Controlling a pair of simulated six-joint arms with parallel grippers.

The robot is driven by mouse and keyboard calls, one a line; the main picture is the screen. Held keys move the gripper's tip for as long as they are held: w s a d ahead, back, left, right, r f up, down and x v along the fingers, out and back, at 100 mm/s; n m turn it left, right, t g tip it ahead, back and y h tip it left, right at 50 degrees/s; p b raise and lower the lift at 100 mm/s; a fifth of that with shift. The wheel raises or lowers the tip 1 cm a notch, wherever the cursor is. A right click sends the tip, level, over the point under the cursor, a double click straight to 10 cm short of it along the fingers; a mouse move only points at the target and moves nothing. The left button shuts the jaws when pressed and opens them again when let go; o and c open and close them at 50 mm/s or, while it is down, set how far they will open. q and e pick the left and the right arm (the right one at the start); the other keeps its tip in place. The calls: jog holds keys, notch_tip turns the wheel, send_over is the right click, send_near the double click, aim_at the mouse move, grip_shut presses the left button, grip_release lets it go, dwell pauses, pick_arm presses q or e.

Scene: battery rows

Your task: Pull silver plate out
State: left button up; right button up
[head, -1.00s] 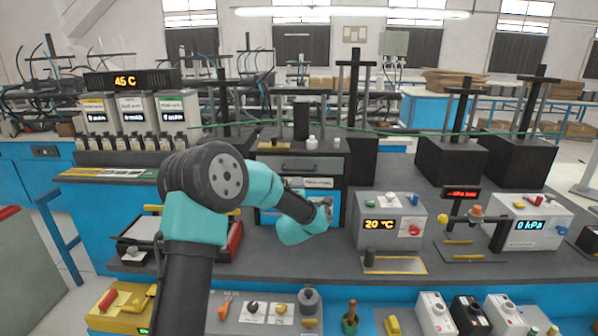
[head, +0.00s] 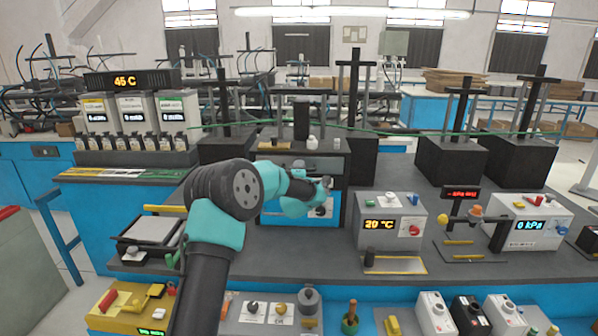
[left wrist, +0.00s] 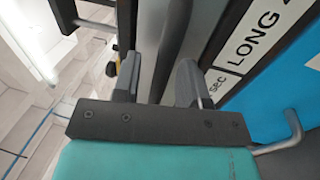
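A grey drawer-like front (head: 328,164), perhaps the silver plate, is set in the black cabinet in the middle of the bench. My left arm covers much of it in the head view. In the left wrist view, my left gripper (left wrist: 157,80) has its two fingers apart. A dark grey bar (left wrist: 174,40), which looks like the front's handle, runs between them. Whether either finger touches it I cannot tell. A white label reading "LONG" (left wrist: 255,38) lies to the right of the bar. My right gripper is not in view.
A flat grey tray (head: 152,229) stands left of my arm. A box showing 20 °C (head: 388,226) stands right of the cabinet. A control panel (head: 262,312) and several small devices line the bench's front. Bench top in front of the cabinet is partly clear.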

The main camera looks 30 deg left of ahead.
pick_arm(q)
jog(key=shift+c, duration=0.3)
grip_shut()
jog(key=shift+d, duration=0.15)
